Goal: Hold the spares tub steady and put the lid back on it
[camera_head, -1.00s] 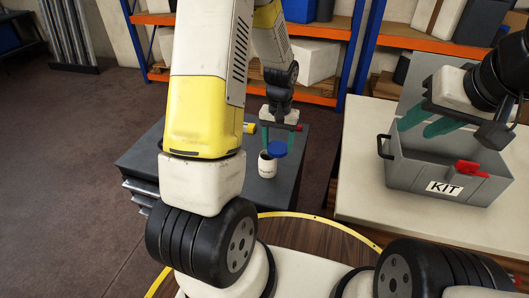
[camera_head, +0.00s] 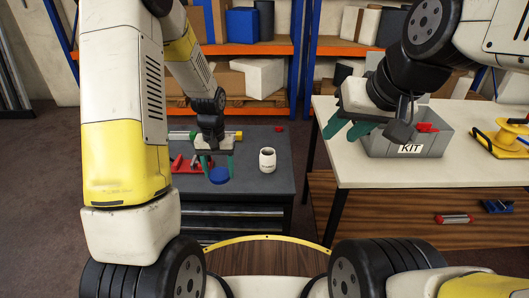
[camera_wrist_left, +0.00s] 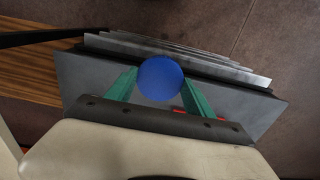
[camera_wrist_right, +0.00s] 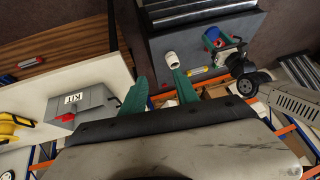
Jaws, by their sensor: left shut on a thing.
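The white spares tub (camera_head: 267,161) stands upright and open on the dark cabinet in the head view. It also shows in the right wrist view (camera_wrist_right: 172,60). My left gripper (camera_head: 217,166) is shut on the round blue lid (camera_head: 219,175), left of the tub and apart from it. The lid fills the space between the green fingers in the left wrist view (camera_wrist_left: 160,78). My right gripper (camera_head: 347,129) hangs right of the tub, in front of the grey KIT box. Its green fingers are spread and empty in the right wrist view (camera_wrist_right: 160,80).
The cabinet top (camera_head: 245,195) has red tools (camera_head: 182,163) left of the lid and a green-and-yellow item behind. The KIT box (camera_head: 432,145) and a yellow reel (camera_head: 503,139) stand on the pale table at right. A gap separates cabinet and table.

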